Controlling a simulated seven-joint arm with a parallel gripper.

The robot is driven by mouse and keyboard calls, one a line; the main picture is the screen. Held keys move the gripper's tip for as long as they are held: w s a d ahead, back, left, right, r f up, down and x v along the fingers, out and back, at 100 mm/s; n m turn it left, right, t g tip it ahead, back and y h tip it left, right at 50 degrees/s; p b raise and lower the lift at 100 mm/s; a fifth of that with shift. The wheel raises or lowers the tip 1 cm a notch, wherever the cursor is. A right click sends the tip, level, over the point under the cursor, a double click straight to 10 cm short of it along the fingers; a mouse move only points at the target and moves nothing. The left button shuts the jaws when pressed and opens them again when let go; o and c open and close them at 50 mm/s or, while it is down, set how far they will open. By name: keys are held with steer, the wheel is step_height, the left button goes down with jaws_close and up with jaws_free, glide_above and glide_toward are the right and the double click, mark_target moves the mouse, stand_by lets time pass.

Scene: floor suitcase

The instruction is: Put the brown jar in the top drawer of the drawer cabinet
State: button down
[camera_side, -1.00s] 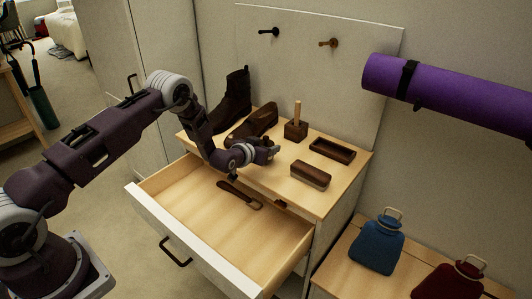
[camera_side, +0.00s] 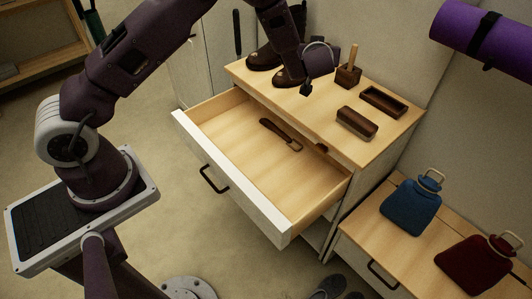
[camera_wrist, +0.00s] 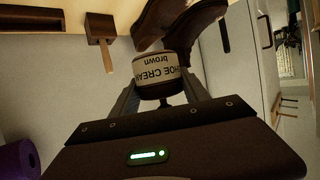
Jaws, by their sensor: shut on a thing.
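The brown jar (camera_wrist: 157,72), labelled "SHOE CREAM brown", appears upside down in the wrist view. My gripper (camera_wrist: 163,86) is shut on it, a finger at each side. In the side view my gripper (camera_side: 325,62) is over the cabinet top, in front of the shoes, and the jar cannot be made out there. The drawer cabinet (camera_side: 382,142) has its top drawer (camera_side: 232,187) pulled open. A dark-handled brush (camera_side: 281,133) lies in the drawer toward the back, with bare floor in front of it.
On the cabinet top are dark shoes (camera_side: 288,77), a block with an upright peg (camera_side: 347,76), a brush (camera_side: 357,123) and a shallow tray (camera_side: 384,101). A purple roll (camera_side: 485,38) hangs above.

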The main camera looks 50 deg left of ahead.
mark_target(268, 169)
steer(key=s+f+n+g+y, duration=0.35)
steer(key=s+n+g, duration=0.35)
steer(key=s, duration=0.9)
steer(key=shift+y, duration=0.25)
step_height(268, 169, down, 32)
steer(key=shift+a+f, duration=0.15)
steer(key=shift+f, duration=0.05)
steer(key=shift+s+f, duration=0.1)
steer(key=c, duration=0.6)
jaws_free()
steer(key=shift+f, duration=0.1)
steer(key=shift+o, duration=0.2)
